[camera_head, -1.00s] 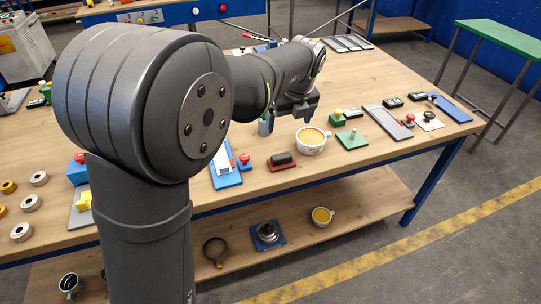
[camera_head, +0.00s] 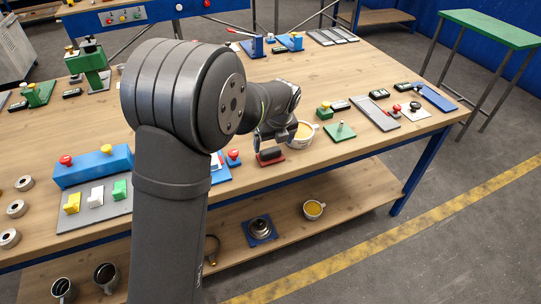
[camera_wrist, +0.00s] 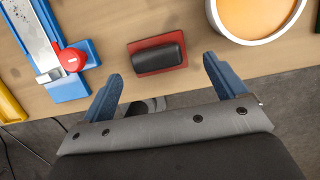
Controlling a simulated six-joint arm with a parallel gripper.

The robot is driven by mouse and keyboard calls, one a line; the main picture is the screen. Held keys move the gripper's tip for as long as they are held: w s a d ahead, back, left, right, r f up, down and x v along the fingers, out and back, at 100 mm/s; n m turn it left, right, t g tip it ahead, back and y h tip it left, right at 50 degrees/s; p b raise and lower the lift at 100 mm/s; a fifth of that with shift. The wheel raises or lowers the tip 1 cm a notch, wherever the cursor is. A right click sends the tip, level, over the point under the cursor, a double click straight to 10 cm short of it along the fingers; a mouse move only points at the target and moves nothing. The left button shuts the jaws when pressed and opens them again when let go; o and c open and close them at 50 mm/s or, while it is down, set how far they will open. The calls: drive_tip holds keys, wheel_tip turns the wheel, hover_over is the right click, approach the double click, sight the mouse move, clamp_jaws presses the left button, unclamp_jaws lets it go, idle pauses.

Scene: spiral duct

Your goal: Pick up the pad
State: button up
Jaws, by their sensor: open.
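The black pad (camera_wrist: 157,52) is a rounded block on a flat red plate (camera_wrist: 138,66), near the table's front edge in the wrist view. In the head view the pad (camera_head: 271,153) shows just below my wrist. My gripper (camera_wrist: 163,72) has two blue fingers spread wide apart, with nothing between them. The fingertips point toward the pad, one on each side of it in the picture, apart from it. The fingers are mostly hidden by the arm in the head view.
A cup of yellow-orange liquid (camera_wrist: 255,14) stands close right of the pad. A blue fixture with a red knob (camera_wrist: 71,60) is at left. A green plate with a peg (camera_head: 340,131) lies farther right. A lower shelf (camera_head: 330,190) runs beneath the table.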

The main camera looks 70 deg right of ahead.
sight(271, 150)
drive_tip(key=x, duration=0.4)
drive_tip(key=shift+w+a+f, duration=0.15)
drive_tip(key=shift+a, duration=0.05)
drive_tip(key=c, duration=1.1)
wheel_tip(271, 150, up, 4)
drive_tip(key=shift+r, duration=0.2)
drive_tip(key=s+a+r, duration=0.4)
drive_tip(key=s+r, duration=0.2)
drive_tip(key=s, duration=0.5)
drive_tip(key=shift+a+r, duration=0.2)
drive_tip(key=shift+r, duration=0.15)
drive_tip(key=o, duration=0.5)
drive_tip(key=shift+w, duration=0.1)
drive_tip(key=c, duration=0.4)
